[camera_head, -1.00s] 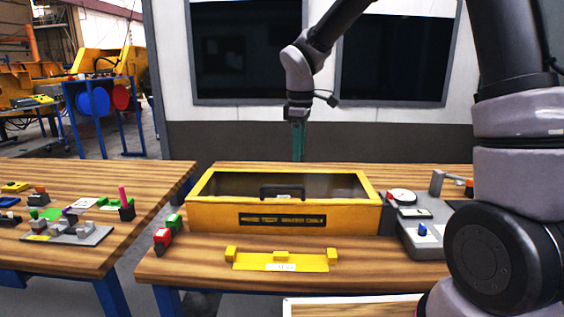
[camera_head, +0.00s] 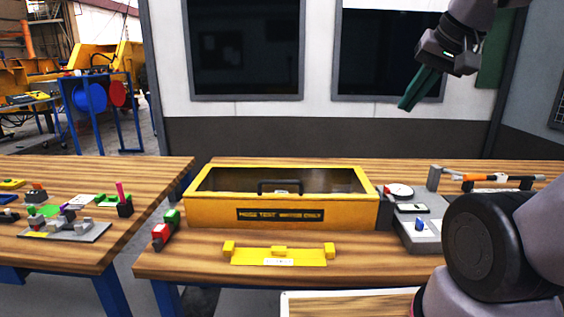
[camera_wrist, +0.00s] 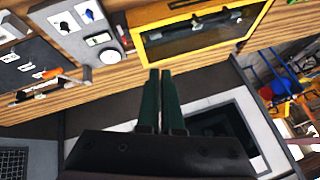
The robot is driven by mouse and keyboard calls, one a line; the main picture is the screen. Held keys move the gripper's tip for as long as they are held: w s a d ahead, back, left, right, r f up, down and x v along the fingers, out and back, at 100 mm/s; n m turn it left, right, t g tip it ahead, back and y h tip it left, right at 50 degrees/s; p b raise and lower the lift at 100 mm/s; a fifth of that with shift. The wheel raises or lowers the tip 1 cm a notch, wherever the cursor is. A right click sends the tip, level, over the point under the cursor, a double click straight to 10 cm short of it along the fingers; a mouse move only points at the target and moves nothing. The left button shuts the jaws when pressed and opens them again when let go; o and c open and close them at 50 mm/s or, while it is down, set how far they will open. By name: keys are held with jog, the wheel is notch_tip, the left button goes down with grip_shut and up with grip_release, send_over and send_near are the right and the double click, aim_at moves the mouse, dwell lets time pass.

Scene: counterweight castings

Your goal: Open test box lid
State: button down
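The yellow test box (camera_head: 210,213) stands on the wooden bench with a dark label on its front. Its lid (camera_head: 225,181) is a yellow frame around a dark see-through panel and looks closed. A black handle (camera_head: 280,182) is at the lid's front edge. In the wrist view the box lid (camera_wrist: 200,45) shows at the top, turned around. My gripper (camera_head: 403,106) is high above and behind the right side of the bench, well away from the box. Its green fingers (camera_wrist: 160,72) are close together with nothing between them.
A yellow bracket plate (camera_head: 280,257) lies in front of the box. Red and green blocks (camera_head: 166,226) stand left of it, and a grey gauge panel (camera_head: 415,222) right of it. A second bench (camera_head: 90,260) with small parts is at left. Windows (camera_head: 245,50) are behind.

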jog(key=w+a+f+n+g+h, duration=0.25)
jog(key=w+f+n, duration=0.2)
jog(key=n, duration=0.55)
jog(key=n+g, duration=0.1)
jog(key=n, duration=2.8)
send_near(287, 196)
jog(key=s+r, duration=0.1)
jog(key=s, duration=0.3)
jog(key=shift+y, duration=0.35)
jog(key=w+f, duration=0.1)
jog(key=f, duration=0.1)
jog(key=w+f, duration=0.2)
jog(key=f, duration=0.1)
jog(key=w+f, duration=0.1)
jog(key=f, duration=0.1)
jog(key=shift+w+d+f, duration=0.15)
jog(key=shift+w+d, duration=0.1)
jog(key=shift+d, duration=0.15)
jog(key=shift+w+r, duration=0.5)
jog(key=shift+r, duration=0.25)
jog(key=shift+r, duration=0.15)
